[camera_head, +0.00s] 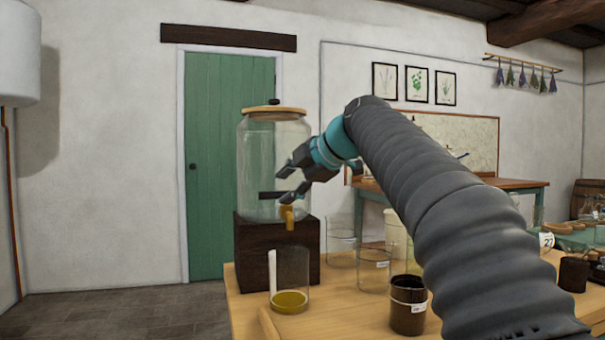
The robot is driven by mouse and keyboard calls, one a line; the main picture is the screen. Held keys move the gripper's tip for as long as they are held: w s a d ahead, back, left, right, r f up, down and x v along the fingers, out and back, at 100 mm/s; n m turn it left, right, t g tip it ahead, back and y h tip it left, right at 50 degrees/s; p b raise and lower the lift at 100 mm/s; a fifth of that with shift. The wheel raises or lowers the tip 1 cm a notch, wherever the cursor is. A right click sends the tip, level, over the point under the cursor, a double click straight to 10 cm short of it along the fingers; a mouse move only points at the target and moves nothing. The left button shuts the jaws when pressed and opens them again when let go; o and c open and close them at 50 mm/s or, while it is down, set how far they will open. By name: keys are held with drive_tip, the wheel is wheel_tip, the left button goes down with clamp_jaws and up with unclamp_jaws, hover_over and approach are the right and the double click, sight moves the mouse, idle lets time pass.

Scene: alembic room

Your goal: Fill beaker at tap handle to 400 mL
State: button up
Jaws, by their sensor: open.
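A large clear glass dispenser (255,165) with a wooden lid stands on a dark wooden block (262,262) at the table's left. Its yellow tap (287,216) with the tap handle is at the lower front. Below the tap stands a clear beaker (294,268), upright on the table, with a shallow layer of yellow liquid at its bottom and a white strip on its left side. I cannot read its volume. My gripper (283,186) is open and empty, close above the tap and in front of the glass; whether it touches the handle I cannot tell.
More glass beakers (340,238) and a dark brown labelled jar (407,308) stand on the wooden table (345,318) to the right. My arm hides part of the table. A desk (520,184) stands behind; the floor at left is clear.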

sight(277, 193)
drive_tip(key=shift+x, duration=2.2)
clamp_jaws()
drive_tip(key=c, duration=0.9)
unclamp_jaws()
clamp_jaws()
